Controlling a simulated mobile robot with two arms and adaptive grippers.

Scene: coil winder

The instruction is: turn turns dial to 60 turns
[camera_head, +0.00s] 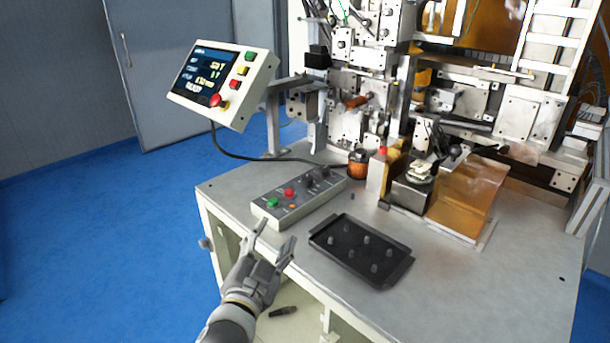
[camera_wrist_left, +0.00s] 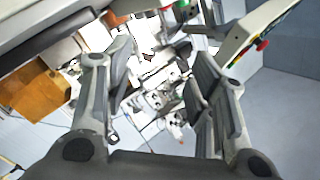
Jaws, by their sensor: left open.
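A grey control box (camera_head: 290,198) lies on the machine table, with a green button (camera_head: 272,202), a red button (camera_head: 289,193) and a small orange light on its nearer left part. Dark knobs (camera_head: 310,182) stand on its far right part. I cannot tell which knob is the turns dial or read its setting. My left gripper (camera_head: 277,237) is open and empty in front of the box's near left end, apart from the knobs. In the left wrist view its two fingers (camera_wrist_left: 161,52) are spread with nothing between them. My right gripper is not in view.
A black tray (camera_head: 345,268) with several small pegs lies right of the gripper. A tilted screen panel (camera_head: 222,84) with buttons hangs at the left. The winding machine (camera_head: 400,120) stands behind. An orange coil (camera_head: 358,164) sits beyond the box. The table's front right is clear.

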